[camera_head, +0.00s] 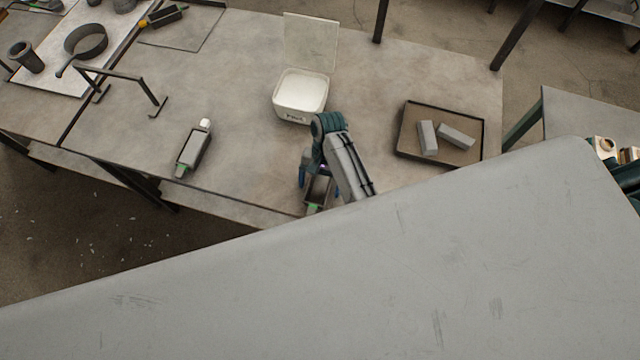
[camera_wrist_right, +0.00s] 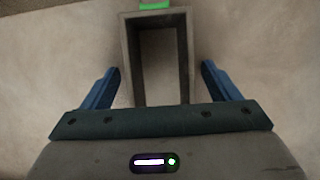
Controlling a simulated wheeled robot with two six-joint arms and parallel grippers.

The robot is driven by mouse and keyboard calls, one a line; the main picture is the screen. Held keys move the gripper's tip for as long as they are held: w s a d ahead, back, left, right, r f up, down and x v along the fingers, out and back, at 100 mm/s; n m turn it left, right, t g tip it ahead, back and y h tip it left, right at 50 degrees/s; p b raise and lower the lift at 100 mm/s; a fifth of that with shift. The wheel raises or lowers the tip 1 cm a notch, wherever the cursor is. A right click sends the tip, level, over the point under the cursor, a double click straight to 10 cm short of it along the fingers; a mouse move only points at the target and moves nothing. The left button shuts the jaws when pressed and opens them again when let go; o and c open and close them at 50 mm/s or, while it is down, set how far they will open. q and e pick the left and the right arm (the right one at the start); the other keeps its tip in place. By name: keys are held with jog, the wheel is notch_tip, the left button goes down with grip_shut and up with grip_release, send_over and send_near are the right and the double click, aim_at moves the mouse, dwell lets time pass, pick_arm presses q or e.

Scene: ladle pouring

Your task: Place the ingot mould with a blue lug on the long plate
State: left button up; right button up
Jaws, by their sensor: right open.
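My right gripper (camera_head: 317,182) is open over a dark, hollow rectangular ingot mould (camera_head: 318,188) at the table's front edge. In the right wrist view the blue fingers (camera_wrist_right: 160,70) stand on both sides of this mould (camera_wrist_right: 128,50), with gaps. A green lug (camera_wrist_right: 155,5) shows at its far end; its near end is hidden. A second mould (camera_head: 190,150), with a white lug and a green end, lies to the left. A third mould (camera_head: 167,17), with a yellow lug, lies at the back left. I cannot make out a blue lug. A pale long plate (camera_head: 62,80) lies at the far left.
A white open-lidded box (camera_head: 300,95) stands behind my gripper. A brown tray (camera_head: 410,125) with two grey bars is to its right. A dark bar frame (camera_head: 120,75), a ring (camera_head: 86,40) and a cup (camera_head: 27,58) are at left.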

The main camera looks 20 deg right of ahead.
jog(key=c, duration=1.4)
jog(key=shift+c, duration=0.7)
jog(key=shift+r, duration=0.1)
